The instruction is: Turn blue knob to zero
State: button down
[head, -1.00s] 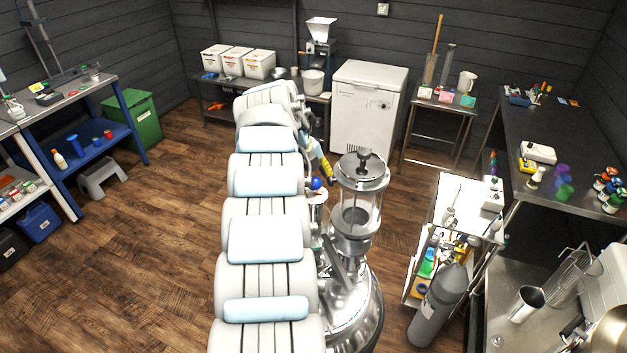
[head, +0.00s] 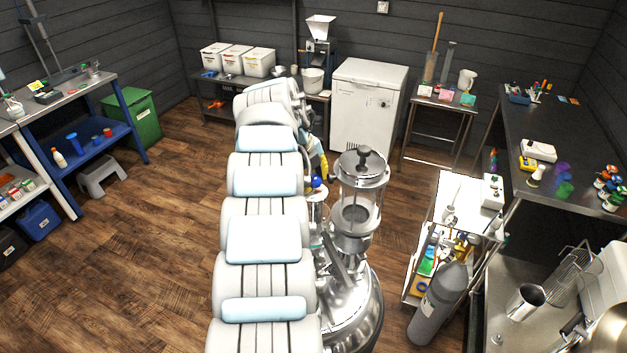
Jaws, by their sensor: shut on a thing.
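The blue knob (head: 316,183) is a small round blue ball in the head view. It sits on the steel fitting just left of the glass-walled cylinder of the steel vessel (head: 338,240). My white padded arm reaches up the middle of the view and hides much of the area left of the knob. My gripper (head: 321,172), dark with yellow parts, shows only partly beyond the arm's right edge. It points down at the knob and is shut on it, though its fingertips are small and partly hidden. The knob's pointer and any scale are too small to read.
A grey gas cylinder (head: 440,303) and a loaded steel trolley (head: 411,291) stand right of the vessel. A white chest freezer (head: 362,125) and a small side table (head: 425,100) stand behind. The wooden floor (head: 150,250) at left is clear.

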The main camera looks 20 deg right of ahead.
jog(key=shift+f+n+b, duration=0.3)
jog(key=shift+n+b, duration=0.5)
jog(key=shift+b, duration=0.7)
jog(key=n+t+b, duration=0.1)
jog(key=n+b, duration=0.1)
jog(key=b, duration=0.1)
jog(key=shift+a, duration=0.1)
jog(key=shift+r+n+t+y+b, duration=0.2)
jog(key=shift+n+t+y+b, duration=0.15)
jog(key=shift+n+b, duration=0.7)
jog(key=c, duration=0.6)
grip_release()
jog(key=shift+c, duration=0.2)
jog(key=shift+r, duration=0.1)
jog(key=v, duration=1.2)
